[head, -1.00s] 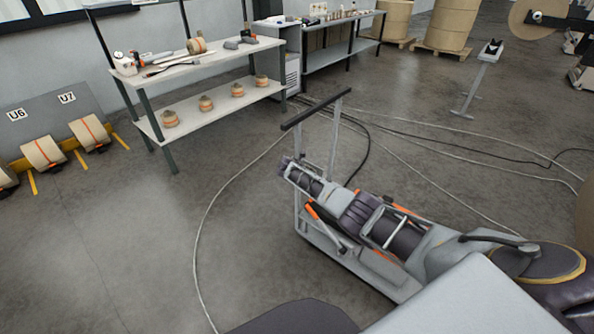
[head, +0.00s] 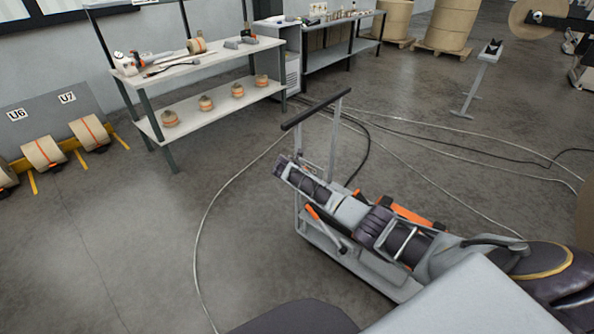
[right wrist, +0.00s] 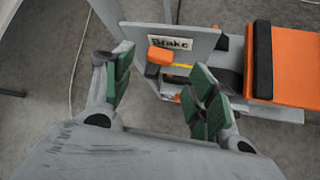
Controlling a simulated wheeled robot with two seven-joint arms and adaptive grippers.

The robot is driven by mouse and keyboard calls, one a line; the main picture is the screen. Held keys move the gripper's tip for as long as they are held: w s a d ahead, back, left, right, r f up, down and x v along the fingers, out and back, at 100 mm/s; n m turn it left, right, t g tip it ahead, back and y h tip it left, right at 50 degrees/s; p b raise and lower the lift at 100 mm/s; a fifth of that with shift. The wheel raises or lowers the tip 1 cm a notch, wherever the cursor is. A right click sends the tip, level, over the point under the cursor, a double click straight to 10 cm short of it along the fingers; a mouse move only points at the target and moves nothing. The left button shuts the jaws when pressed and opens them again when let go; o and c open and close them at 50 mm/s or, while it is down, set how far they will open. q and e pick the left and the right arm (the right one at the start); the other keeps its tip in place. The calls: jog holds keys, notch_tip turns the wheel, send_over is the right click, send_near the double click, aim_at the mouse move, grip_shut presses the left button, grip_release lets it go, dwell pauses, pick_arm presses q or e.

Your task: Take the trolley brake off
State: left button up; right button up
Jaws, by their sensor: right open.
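The trolley (head: 345,255) is a low grey frame with a tall push handle (head: 316,108), standing on the floor in the head view. In the right wrist view a grey plate on it carries a "Brake" label (right wrist: 170,44) and a lever with an orange knob (right wrist: 160,56). My right gripper (head: 284,168) reaches over the trolley beside the handle posts. In the right wrist view the right gripper (right wrist: 154,76) is open and empty, its green-padded fingers either side of the knob's line. Whether the knob is between the fingertips in depth, I cannot tell. My left gripper is out of view.
An orange box with a black band (right wrist: 290,60) lies on the trolley, right of the lever. Cables (head: 440,150) cross the floor behind. A shelf bench (head: 205,62) stands at the back left.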

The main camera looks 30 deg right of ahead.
jog(key=shift+v, duration=2.9)
jog(key=shift+a, duration=0.1)
jog(key=s+a+f+m+g+y+p, duration=0.15)
jog(key=s+f+m+p, duration=0.3)
jog(key=s+f, duration=0.8)
jog(key=s+a+f+m+g+y+p, duration=0.1)
jog(key=s+a+f+m+y+p, duration=0.3)
jog(key=s+f, duration=0.9)
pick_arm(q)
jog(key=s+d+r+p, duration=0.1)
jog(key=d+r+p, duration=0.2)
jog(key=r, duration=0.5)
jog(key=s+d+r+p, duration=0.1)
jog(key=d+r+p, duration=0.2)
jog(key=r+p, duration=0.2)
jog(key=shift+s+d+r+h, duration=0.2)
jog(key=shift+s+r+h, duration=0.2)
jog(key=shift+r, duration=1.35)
pick_arm(e)
jog(key=s+a+f+m+g, duration=0.1)
jog(key=s+f+m, duration=0.2)
jog(key=s, duration=1)
jog(key=s+a+f+m+y, duration=0.1)
jog(key=s+a+f+m, duration=0.1)
jog(key=s, duration=1.2)
jog(key=s+a+f+m+g, duration=0.1)
jog(key=s+f+m, duration=0.4)
jog(key=s, duration=0.9)
jog(key=shift+a+g+y, duration=0.35)
jog(key=shift+a, duration=0.4)
